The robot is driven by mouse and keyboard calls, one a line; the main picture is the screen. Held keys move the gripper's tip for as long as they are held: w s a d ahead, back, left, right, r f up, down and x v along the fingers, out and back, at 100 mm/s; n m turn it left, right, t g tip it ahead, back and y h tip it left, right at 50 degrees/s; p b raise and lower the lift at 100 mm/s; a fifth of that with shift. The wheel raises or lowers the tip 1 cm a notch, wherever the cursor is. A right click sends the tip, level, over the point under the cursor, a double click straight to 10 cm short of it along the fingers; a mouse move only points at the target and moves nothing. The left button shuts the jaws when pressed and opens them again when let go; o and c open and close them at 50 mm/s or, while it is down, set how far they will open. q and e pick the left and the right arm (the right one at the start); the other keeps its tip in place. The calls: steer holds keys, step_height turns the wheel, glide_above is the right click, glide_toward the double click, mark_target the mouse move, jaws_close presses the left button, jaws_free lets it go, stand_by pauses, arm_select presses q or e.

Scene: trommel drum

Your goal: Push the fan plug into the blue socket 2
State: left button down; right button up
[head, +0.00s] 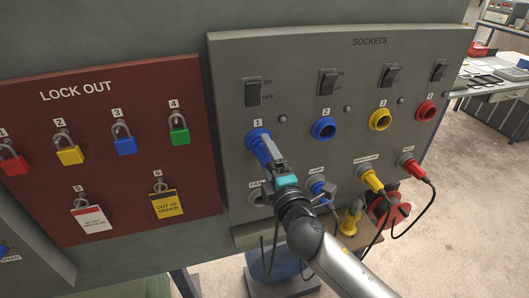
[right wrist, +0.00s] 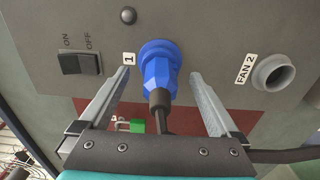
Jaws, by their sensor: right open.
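A blue plug (right wrist: 161,75) with a dark cable sits at the blue socket 1 (head: 257,133), the leftmost on the grey panel. My right gripper (head: 268,152) is at this plug, pointing at the panel. In the right wrist view its open fingers (right wrist: 161,76) stand on either side of the plug, with gaps on both sides. The blue socket 2 (head: 324,129) is to the right, with an empty dark opening. A grey holder labelled FAN 2 (right wrist: 273,73) is empty in the right wrist view. My left gripper is not in view.
Below the sockets, a blue plug (head: 318,188), a yellow plug (head: 372,179) and a red plug (head: 414,170) sit in holders with hanging cables. Switches (head: 328,82) line the panel's top. A red lock-out board (head: 100,180) with padlocks is on the left.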

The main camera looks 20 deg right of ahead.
steer(key=shift+w, duration=0.7)
stand_by(0.8)
jaws_close()
stand_by(0.9)
steer(key=shift+s, duration=0.1)
steer(key=shift+s+d+p, duration=0.1)
steer(key=shift+s+p, duration=0.35)
steer(key=shift+s, duration=2.5)
steer(key=shift+s, duration=0.1)
steer(key=s, duration=0.4)
steer(key=shift+s, duration=0.4)
